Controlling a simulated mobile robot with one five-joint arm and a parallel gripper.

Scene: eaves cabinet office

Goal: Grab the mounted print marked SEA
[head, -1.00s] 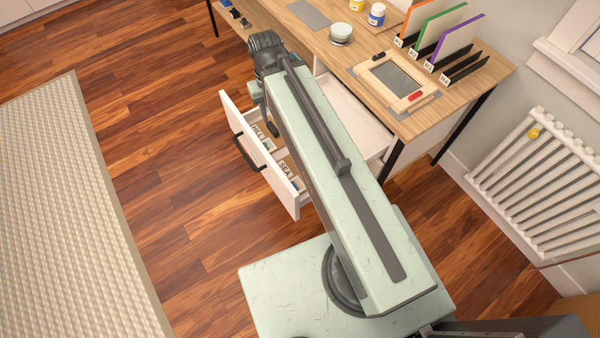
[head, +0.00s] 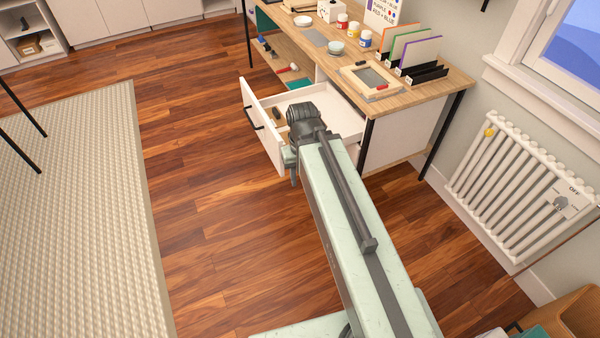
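The print marked SEA does not show in the head view now; no SEA label can be read. The open white drawer (head: 262,128) under the desk has a dark handle on its front panel. Part of its pale inside shows, with a small dark thing (head: 277,113) near the front. My arm covers the drawer's near end. My gripper (head: 293,176) points down at the drawer's near front corner, mostly hidden by my wrist. I cannot tell whether it is open or shut, or whether it holds anything.
The wooden desk (head: 440,88) carries a framed screen (head: 371,78), a dark rack (head: 425,75) of coloured boards, and paint jars (head: 365,40). A white radiator (head: 515,185) stands at right. Wooden floor (head: 205,200) is clear between the rug (head: 75,200) and drawer.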

